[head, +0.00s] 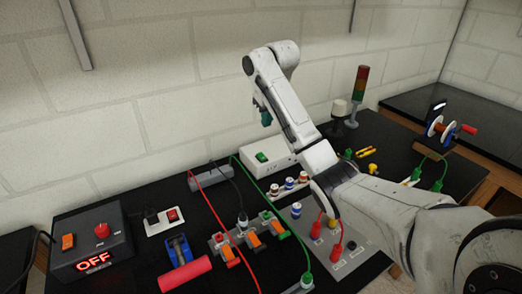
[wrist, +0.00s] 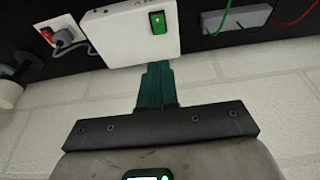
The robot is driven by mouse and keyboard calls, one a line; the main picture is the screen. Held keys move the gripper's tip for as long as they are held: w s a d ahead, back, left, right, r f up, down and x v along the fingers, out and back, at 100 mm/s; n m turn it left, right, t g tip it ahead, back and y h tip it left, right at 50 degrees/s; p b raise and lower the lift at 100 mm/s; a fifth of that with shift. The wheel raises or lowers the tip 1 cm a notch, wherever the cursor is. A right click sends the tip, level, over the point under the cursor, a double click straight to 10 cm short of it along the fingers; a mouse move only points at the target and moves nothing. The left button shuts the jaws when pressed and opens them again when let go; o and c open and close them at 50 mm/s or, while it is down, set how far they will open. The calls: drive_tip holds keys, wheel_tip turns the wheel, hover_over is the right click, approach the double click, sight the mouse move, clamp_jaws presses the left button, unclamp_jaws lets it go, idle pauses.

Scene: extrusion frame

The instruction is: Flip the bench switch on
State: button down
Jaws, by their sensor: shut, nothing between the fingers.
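A white box (head: 268,148) stands at the back of the bench against the wall, with a green rocker switch (head: 262,157) on it. In the wrist view the rocker (wrist: 158,22) shows green on the white box (wrist: 125,32). A dark control box (head: 92,240) at the front left has an orange switch (head: 67,241), a red knob (head: 102,230) and a red display (head: 94,262) reading OFF. My gripper (head: 263,110) is above and behind the white box, near the wall. Its teal fingers (wrist: 158,70) are shut and empty, with tips appearing just below the box edge.
A white plate with a red switch (head: 172,215) lies left of centre. A grey bar (head: 209,175), red and green cables, and orange clamps (head: 253,239) crowd the middle. A stack light (head: 359,88) stands behind my arm. A plugged socket (wrist: 45,35) shows in the wrist view.

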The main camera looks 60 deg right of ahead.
sight(259, 153)
drive_tip(key=p+x, duration=0.2)
drive_tip(key=x, duration=1.2)
drive_tip(key=shift+p, duration=0.3)
drive_tip(key=shift+f, duration=0.1)
